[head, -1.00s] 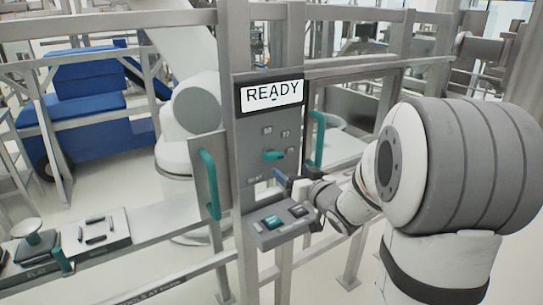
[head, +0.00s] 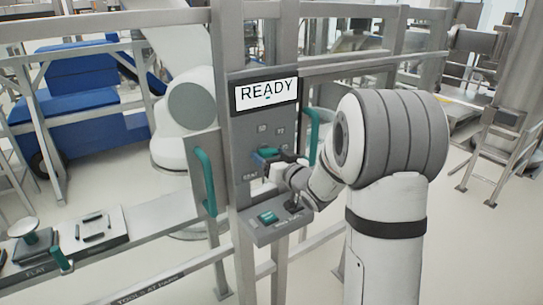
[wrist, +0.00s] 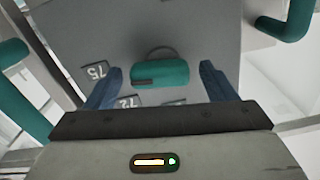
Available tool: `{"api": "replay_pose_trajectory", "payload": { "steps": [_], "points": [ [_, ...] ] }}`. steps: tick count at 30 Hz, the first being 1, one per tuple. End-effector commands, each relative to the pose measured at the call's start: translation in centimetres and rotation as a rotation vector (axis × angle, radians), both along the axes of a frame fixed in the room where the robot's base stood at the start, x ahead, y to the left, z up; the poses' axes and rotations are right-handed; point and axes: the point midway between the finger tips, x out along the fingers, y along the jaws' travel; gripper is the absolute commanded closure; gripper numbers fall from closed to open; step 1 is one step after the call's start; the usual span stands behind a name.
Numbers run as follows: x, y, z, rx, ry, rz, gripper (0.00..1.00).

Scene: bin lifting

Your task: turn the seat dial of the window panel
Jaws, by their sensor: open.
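The seat dial (head: 268,152) is a teal bar knob on the grey window panel (head: 244,133), below a display reading READY. In the wrist view the dial (wrist: 160,73) lies crosswise between my two blue fingertips, with a dark mark at its left end. My gripper (wrist: 161,76) is open, one finger on each side of the dial with gaps to both. In the head view my gripper (head: 277,160) is at the dial and partly hides it. Number plates, 75 (wrist: 95,72) and 72 (wrist: 128,102), show around the dial; others are partly hidden.
Teal handles stand left (head: 207,182) and right (head: 313,137) of the panel. Below the dial a ledge carries a teal button (head: 268,217). A bench with a tool tray (head: 92,230) is at the left. Metal frame rails surround the panel.

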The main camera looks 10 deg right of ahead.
Motion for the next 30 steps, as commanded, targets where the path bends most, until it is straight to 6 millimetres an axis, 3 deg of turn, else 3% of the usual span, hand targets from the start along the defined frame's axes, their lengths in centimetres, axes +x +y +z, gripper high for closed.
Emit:
{"api": "replay_pose_trajectory", "payload": {
  "steps": [2, 18, 30],
  "points": [
    [-0.01, -0.03, 0.0, 0.0, 0.0, 0.0, 0.22],
    [-0.03, -0.13, 0.0, 0.0, -0.001, -0.002, 0.65],
    [-0.02, -0.16, -0.37, -0.069, -0.03, -0.002, 0.66]
  ]
}}
